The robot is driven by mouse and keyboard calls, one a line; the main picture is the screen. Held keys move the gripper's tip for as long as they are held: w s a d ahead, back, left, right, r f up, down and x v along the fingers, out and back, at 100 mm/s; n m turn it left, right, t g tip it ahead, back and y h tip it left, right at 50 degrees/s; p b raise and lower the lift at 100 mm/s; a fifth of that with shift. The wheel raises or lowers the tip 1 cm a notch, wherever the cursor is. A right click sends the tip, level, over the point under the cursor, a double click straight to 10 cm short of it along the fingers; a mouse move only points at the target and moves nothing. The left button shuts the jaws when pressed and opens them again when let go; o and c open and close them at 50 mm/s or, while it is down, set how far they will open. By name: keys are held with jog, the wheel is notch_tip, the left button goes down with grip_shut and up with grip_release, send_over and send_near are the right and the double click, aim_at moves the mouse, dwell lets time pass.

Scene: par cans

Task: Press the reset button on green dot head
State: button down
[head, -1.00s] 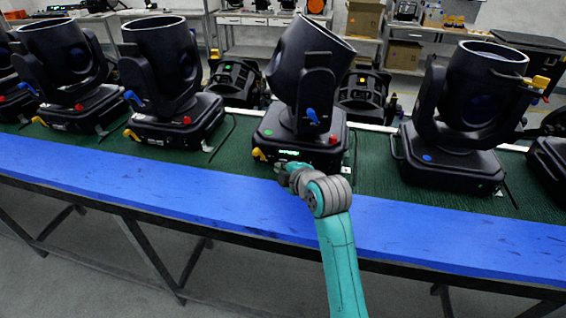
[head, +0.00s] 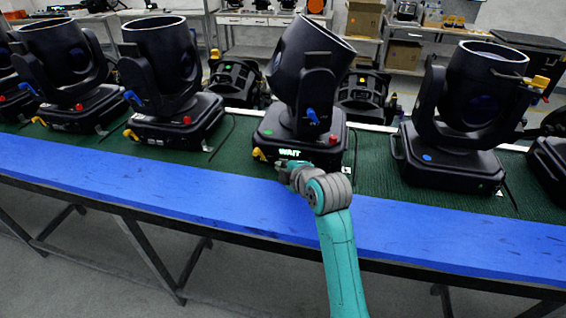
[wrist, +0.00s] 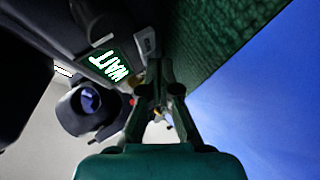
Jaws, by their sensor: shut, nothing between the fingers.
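The green dot head is the black moving-head light (head: 300,120) on the green mat, with a small green dot (head: 267,132) on its base. Its front display (head: 289,152) is lit and reads WAIT; the display also shows in the wrist view (wrist: 110,65). My gripper (head: 281,164) is at the front face of the base, just below the display. In the wrist view my gripper (wrist: 157,70) is shut and empty, its fingertips close to or touching the base beside the display. The reset button itself cannot be made out, hidden around the fingertips.
Other black heads stand along the bench, one with a blue dot (head: 428,158) to the right and one (head: 165,75) to the left. A blue strip (head: 130,185) runs along the bench's front and is clear. Yellow and red knobs stick out from the bases.

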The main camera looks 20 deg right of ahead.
aim_at(277, 194)
jog(key=shift+s, duration=0.1)
jog(key=shift+s+a, duration=0.4)
jog(key=shift+s, duration=0.2)
jog(key=shift+s+a, duration=0.4)
jog(key=shift+s, duration=0.3)
jog(key=shift+s+a, duration=0.45)
jog(key=shift+s, duration=0.3)
jog(key=shift+s+a, duration=0.4)
jog(key=shift+s, duration=0.3)
